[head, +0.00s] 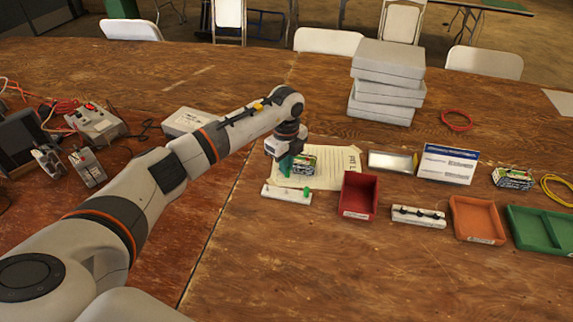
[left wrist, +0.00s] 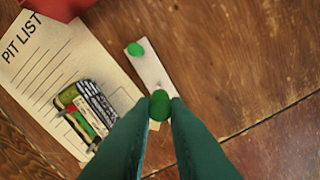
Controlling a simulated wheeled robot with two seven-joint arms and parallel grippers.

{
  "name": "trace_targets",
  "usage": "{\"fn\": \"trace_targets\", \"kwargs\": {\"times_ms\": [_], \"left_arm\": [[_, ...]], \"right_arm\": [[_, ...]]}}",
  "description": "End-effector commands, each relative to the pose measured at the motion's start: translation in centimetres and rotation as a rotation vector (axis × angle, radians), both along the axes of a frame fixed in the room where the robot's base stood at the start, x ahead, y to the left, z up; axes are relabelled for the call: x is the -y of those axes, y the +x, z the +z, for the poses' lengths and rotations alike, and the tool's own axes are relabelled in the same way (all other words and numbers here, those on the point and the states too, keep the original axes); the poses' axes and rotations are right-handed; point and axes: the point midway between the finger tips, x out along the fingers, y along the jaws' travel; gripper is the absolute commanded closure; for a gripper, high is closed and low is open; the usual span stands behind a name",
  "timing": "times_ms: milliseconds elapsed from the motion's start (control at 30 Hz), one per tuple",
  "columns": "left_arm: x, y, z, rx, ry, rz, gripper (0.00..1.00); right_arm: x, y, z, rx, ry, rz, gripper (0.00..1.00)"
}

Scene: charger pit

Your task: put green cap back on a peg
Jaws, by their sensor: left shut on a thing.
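A white strip with small pegs (head: 286,195) lies on the table in front of the paper list. One green cap (head: 307,192) sits at its right end; it also shows at the strip's far end in the left wrist view (left wrist: 136,48). My left gripper (head: 285,170) has green fingers and is shut on another green cap (left wrist: 159,105). In the left wrist view the held cap covers the near end of the strip (left wrist: 151,73). I cannot tell the height between the cap and the strip, and the peg under it is hidden. My right gripper is not in view.
A paper pit list (head: 340,165) with a battery pack (head: 304,163) on it lies just behind the strip. A red bin (head: 359,195) stands to the right, then a black-clipped strip (head: 419,216) and an orange bin (head: 477,220). The table in front is clear.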

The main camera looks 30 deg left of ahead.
Motion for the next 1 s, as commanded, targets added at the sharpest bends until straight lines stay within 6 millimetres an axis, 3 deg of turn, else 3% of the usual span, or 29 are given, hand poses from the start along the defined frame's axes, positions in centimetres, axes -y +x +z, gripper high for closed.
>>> {"fn": "trace_targets", "kwargs": {"times_ms": [367, 1000], "left_arm": [[-0.1, 0.2, -0.9, 0.000, 0.000, 0.074, 0.99], [-0.1, 0.2, -5.8, -0.002, 0.002, 0.071, 0.99]], "right_arm": [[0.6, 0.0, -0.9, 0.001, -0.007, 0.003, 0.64], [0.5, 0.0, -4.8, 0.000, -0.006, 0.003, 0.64]]}}
